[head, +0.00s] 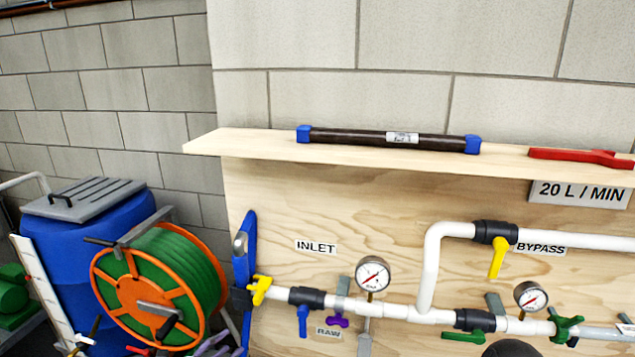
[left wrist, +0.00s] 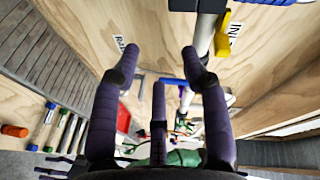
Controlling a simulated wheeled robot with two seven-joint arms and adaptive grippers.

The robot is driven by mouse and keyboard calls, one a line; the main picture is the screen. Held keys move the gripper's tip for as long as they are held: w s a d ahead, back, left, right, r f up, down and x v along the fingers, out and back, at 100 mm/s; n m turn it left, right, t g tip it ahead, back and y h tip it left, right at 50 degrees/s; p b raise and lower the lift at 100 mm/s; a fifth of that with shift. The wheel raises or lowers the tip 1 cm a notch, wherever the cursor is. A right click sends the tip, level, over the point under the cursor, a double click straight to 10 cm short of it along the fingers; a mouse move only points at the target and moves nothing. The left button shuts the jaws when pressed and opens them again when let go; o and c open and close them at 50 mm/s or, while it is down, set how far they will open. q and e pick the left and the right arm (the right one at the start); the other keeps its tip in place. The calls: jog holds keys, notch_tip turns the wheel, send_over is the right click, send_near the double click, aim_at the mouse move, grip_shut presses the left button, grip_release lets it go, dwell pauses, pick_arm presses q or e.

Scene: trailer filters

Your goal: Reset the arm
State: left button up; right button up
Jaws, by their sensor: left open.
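My left gripper (head: 212,346) shows only as purple fingertips at the bottom edge of the head view, in front of the lower right of the hose reel. In the left wrist view its purple fingers (left wrist: 161,60) are spread apart with nothing between them, so it is open and empty. The plywood panel (left wrist: 85,25) lies beyond the fingers in that view. The rest of the left arm is hidden below the head view. I do not see my right gripper.
A plywood panel (head: 290,200) carries white pipes (head: 430,265), valves and gauges. A dark filter tube with blue ends (head: 350,136) and a red wrench (head: 580,155) lie on its top shelf. A green hose reel (head: 190,265) and blue barrel (head: 70,255) stand left.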

pick_arm(q)
jog(key=s+d+f+n+g+y, duration=0.25)
jog(key=f+n, duration=0.35)
jog(key=f, duration=0.5)
jog(key=s+d+f+n+g+y, duration=0.15)
jog(key=d+f+n+g, duration=0.35)
jog(key=f, duration=0.7)
jog(key=s+d+f+n+g, duration=0.2)
jog(key=s+f+n+g, duration=0.1)
jog(key=s+f, duration=0.4)
jog(key=s+d+f+n+g, duration=0.2)
jog(key=s+f+n, duration=0.4)
jog(key=s, duration=0.5)
jog(key=shift+s+d+f+n+g, duration=0.25)
jog(key=shift+d+f+n+g, duration=0.1)
jog(key=shift+f+g, duration=0.4)
